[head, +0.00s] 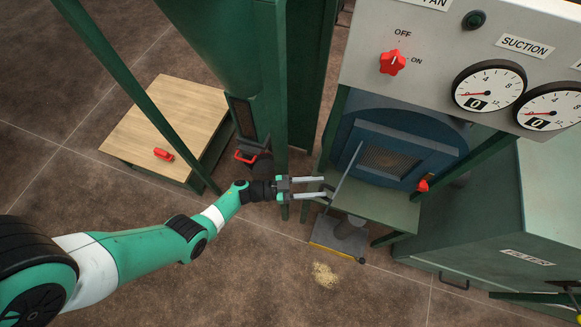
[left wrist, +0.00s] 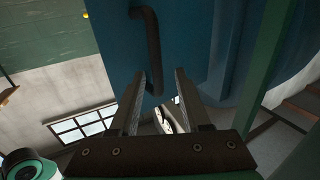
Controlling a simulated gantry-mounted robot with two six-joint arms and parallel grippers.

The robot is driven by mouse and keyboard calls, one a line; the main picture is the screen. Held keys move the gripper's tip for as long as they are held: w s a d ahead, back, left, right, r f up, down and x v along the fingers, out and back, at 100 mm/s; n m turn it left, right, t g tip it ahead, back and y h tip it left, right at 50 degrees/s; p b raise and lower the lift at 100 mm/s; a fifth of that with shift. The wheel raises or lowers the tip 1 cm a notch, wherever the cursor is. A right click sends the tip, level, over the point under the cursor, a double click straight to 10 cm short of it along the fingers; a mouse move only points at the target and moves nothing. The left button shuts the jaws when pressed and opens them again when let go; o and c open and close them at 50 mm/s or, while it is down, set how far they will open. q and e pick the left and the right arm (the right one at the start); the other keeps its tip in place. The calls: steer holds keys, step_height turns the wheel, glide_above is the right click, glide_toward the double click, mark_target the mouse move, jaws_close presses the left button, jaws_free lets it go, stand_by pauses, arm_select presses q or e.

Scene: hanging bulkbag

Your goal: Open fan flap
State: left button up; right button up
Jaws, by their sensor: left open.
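The blue fan housing (head: 400,125) is at the right of centre in the head view, with its mesh-covered opening (head: 390,159) exposed. A thin flap (head: 347,172) stands out from the opening's left side, seen nearly edge-on. My left gripper (head: 326,188) is open and empty at the flap's lower outer end. In the left wrist view, a blue panel (left wrist: 205,40) fills the top, with a curved black handle (left wrist: 151,45) on it. The handle's lower end lies between the open fingertips (left wrist: 160,73); I cannot tell whether they touch it. My right gripper is out of view.
A control panel (head: 440,50) with a red OFF/ON knob (head: 392,62) and gauges overhangs the fan. A red catch (head: 423,186) sits at its right. Green frame posts and a hopper (head: 225,40) stand left of it. A wooden-topped box (head: 165,120) is further left.

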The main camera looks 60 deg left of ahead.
arm_select(q)
steer(key=p+v, duration=0.1)
steer(key=v, duration=0.9)
steer(key=shift+p, duration=0.35)
steer(key=shift+w, duration=0.1)
